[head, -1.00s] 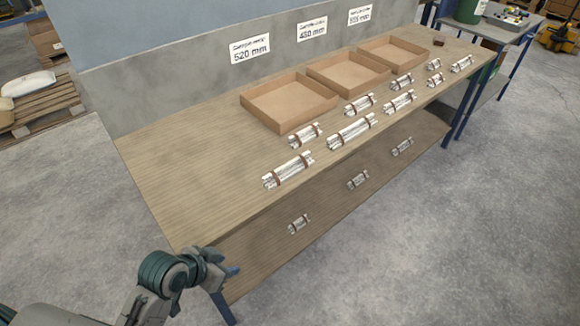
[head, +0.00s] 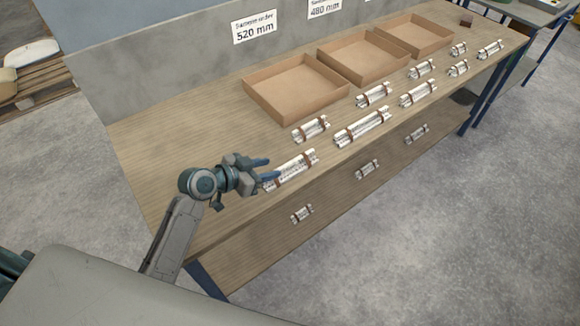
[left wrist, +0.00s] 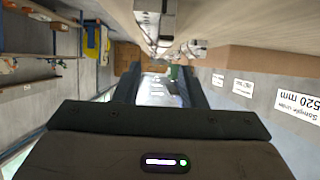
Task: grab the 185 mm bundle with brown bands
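Several silvery bundles with brown bands lie on the wooden table (head: 160,135). The nearest is a long bundle (head: 295,168), with a short bundle (head: 311,129) and another long one (head: 363,127) behind it. I cannot read any bundle's length. My left gripper (head: 266,172) is open, its two blue fingers apart, and overlaps the left end of the nearest bundle. I cannot tell whether it touches it. The left wrist view shows the open fingers (left wrist: 160,88) with nothing clearly held; bundles (left wrist: 194,49) appear beyond them. My right gripper is out of view.
Three cardboard trays (head: 256,93) stand along the back of the table, below wall labels such as 520 mm (head: 254,27). A small dark block (head: 466,20) sits at the far end. More bundles (head: 302,214) lie on the lower shelf. The table's left part is clear.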

